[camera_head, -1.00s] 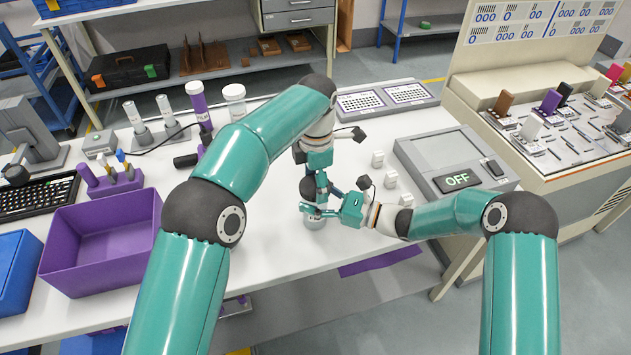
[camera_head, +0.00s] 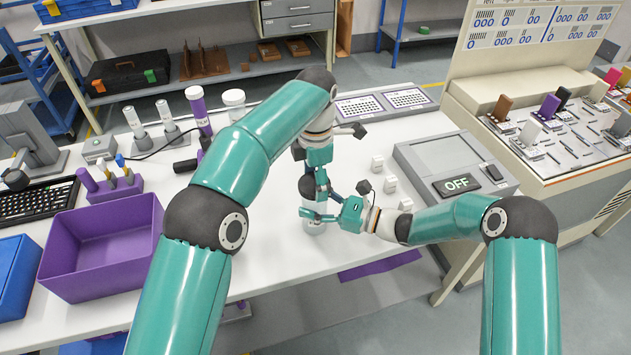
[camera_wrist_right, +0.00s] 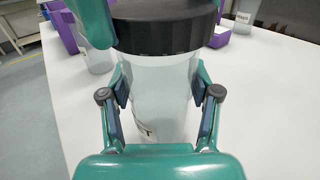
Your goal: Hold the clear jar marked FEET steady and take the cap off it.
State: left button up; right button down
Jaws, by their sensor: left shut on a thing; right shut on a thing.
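The clear jar (camera_head: 314,228) stands upright on the white table, its upper part hidden by my grippers. In the right wrist view the jar (camera_wrist_right: 160,95) has a wide black cap (camera_wrist_right: 165,28) on its top. A label at the lower front is mostly hidden, and I cannot read its whole word. My right gripper (camera_head: 324,217) is shut around the jar's body, one finger on each side. My left gripper (camera_head: 318,203) comes down from above and is shut on the cap; a teal part of it (camera_wrist_right: 95,22) covers the cap's left side.
A purple bin (camera_head: 102,248) and a blue bin (camera_head: 15,270) are at the left. Purple and white bottles (camera_head: 200,112) stand behind my left arm. The front middle of the table is clear.

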pick_arm(q)
jog(key=shift+r, duration=2)
pick_arm(e)
jog(key=shift+c, duration=0.9)
grip_release()
jog(key=shift+d, duration=0.15)
